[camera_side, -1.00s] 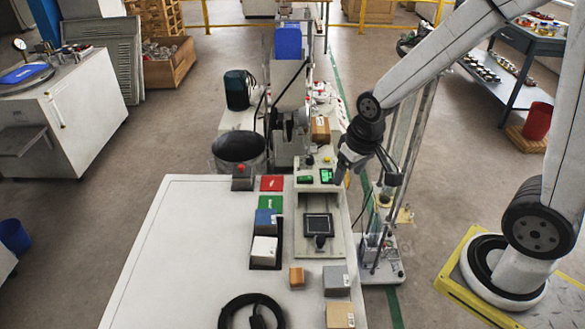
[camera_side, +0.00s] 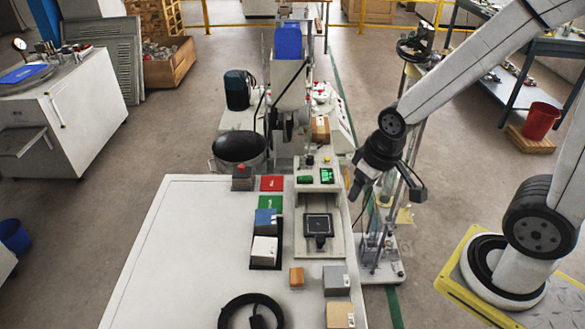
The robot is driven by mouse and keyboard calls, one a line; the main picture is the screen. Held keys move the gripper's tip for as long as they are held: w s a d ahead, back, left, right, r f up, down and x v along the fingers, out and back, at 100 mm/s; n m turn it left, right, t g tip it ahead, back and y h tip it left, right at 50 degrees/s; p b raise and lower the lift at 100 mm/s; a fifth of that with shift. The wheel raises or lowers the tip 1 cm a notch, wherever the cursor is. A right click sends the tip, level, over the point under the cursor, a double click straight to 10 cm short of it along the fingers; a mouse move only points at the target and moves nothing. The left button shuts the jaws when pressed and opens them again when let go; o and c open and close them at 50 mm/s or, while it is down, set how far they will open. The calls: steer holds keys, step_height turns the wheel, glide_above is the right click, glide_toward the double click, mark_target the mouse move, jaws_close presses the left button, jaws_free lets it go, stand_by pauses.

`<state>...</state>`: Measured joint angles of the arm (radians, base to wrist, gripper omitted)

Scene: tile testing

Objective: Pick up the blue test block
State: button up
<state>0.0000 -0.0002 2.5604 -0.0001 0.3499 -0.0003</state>
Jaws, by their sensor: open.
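A testing device (camera_side: 318,226) stands between my gripper and the blue block. A red square (camera_side: 272,183) lies behind the green one. An orange block (camera_side: 296,277), a grey block (camera_side: 336,279), a tan block (camera_side: 340,315) and a black cable coil (camera_side: 252,312) are nearer the front.

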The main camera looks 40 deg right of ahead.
stand_by(0.4)
steer(key=o, duration=0.3)
steer(key=shift+o, duration=0.2)
steer(key=shift+w, duration=0.1)
steer(key=n+g, duration=0.2)
steer(key=n, duration=0.7)
glide_above(266, 217)
steer(key=f, duration=1.5)
steer(key=shift+s+d+f, duration=0.15)
steer(key=shift+s+f, duration=0.1)
steer(key=shift+f, duration=0.1)
steer(key=shift+w+a+f+n+g, duration=0.2)
steer(key=shift+w+f+n+g, duration=0.15)
steer(key=shift+f, duration=0.25)
